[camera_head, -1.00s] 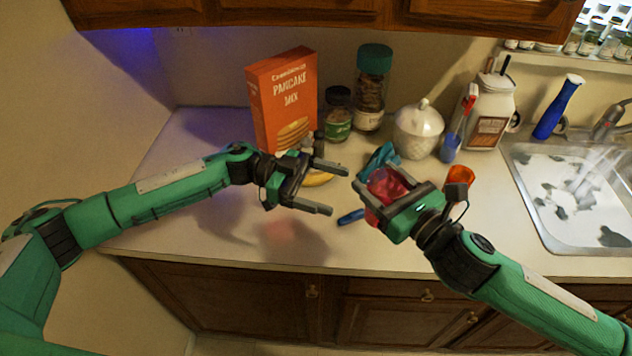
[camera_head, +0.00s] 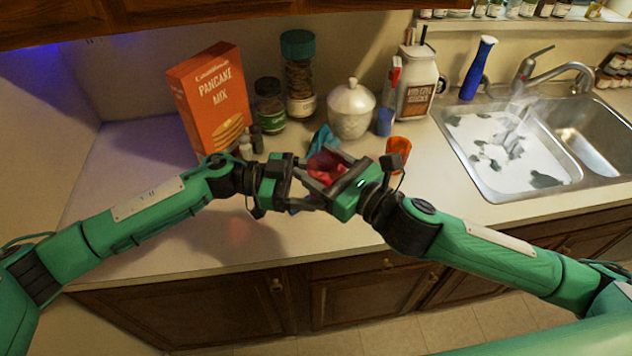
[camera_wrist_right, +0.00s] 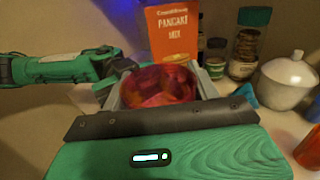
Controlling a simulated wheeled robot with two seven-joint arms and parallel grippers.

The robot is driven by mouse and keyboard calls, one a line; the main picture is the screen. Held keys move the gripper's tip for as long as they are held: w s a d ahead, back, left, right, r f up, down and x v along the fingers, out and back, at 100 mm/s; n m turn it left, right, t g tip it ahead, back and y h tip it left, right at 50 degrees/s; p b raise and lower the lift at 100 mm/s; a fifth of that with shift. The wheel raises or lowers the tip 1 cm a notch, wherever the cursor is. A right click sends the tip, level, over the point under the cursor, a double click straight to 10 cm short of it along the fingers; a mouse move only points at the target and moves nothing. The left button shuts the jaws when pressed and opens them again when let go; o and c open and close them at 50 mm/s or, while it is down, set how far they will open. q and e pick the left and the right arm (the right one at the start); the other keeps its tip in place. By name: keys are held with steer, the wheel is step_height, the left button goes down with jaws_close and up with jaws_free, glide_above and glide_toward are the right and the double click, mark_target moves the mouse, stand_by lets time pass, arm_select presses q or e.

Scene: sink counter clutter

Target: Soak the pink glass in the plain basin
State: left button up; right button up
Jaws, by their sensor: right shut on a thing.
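The pink glass (camera_head: 325,163) is held by my right gripper (camera_head: 324,172) above the counter; its open mouth shows in the right wrist view (camera_wrist_right: 158,86). My right gripper is shut on it. My left gripper (camera_head: 304,187) has its fingers apart, close beside the glass from the left; whether it touches the glass is hard to see. The sink's right basin (camera_head: 590,135) is plain bare metal. Its left basin (camera_head: 545,181) holds a white surface with grey patches, under the tap's stream.
An orange cup (camera_head: 398,152) stands right of my right gripper. A pancake mix box (camera_head: 212,98), spice jars (camera_head: 299,75), a white sugar bowl (camera_head: 351,110), a labelled jar (camera_head: 416,85) and a blue bottle (camera_head: 478,66) line the back. The faucet (camera_head: 555,70) overhangs the sink. The front left counter is clear.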

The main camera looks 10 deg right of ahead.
arm_select(q)
steer(key=c, duration=0.7)
steer(key=shift+c, duration=0.8)
arm_select(e)
steer(key=o, duration=1.3)
steer(key=shift+c, duration=0.2)
